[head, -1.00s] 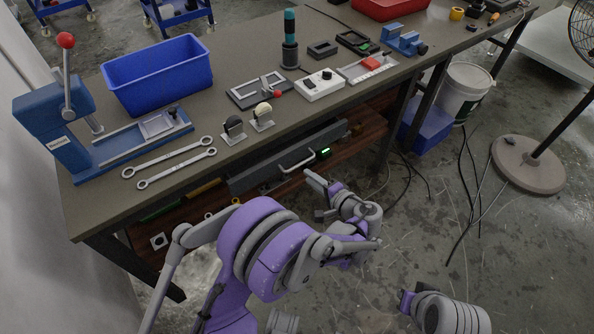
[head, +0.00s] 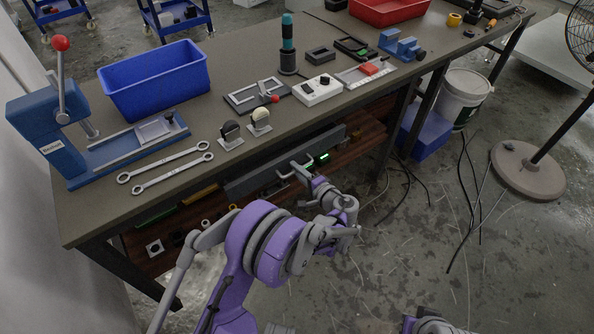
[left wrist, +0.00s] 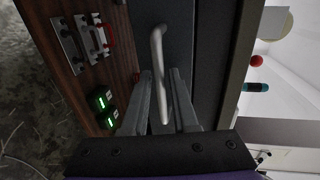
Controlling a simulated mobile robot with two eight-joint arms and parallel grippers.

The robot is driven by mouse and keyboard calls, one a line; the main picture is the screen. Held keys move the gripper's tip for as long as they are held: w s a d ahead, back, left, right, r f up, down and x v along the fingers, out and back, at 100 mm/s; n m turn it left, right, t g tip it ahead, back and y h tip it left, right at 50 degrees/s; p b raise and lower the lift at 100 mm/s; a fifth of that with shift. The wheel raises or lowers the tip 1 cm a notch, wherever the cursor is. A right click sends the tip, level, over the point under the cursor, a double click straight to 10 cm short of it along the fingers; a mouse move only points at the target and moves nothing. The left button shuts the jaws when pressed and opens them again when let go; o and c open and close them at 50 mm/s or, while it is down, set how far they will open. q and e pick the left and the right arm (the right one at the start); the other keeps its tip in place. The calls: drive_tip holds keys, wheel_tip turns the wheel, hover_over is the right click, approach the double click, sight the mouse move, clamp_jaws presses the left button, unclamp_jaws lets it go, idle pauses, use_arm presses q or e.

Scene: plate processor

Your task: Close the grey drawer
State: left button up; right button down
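The grey drawer (head: 250,181) is under the front of the workbench in the head view, with a light metal bar handle (head: 284,173). In the left wrist view, the drawer's dark grey front (left wrist: 182,35) fills the middle, and the curved handle (left wrist: 158,58) runs down toward my fingers. My left gripper (head: 303,172) is at the handle. Its fingers (left wrist: 161,100) are apart, with the lower part of the handle at or between them; whether they touch it is unclear. How far the drawer stands out is hard to judge. My right gripper is out of view.
The workbench top (head: 195,185) holds a blue bin (head: 155,80), a blue press (head: 50,135), two wrenches (head: 165,168) and small fixtures. A wooden lower shelf (head: 368,133) carries small parts and a green-lit device (head: 323,157). Cables (head: 468,185) lie on the floor at right.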

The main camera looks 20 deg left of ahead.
use_arm(q)
drive_tip(key=shift+w+a, duration=0.1)
clamp_jaws()
idle(1.4)
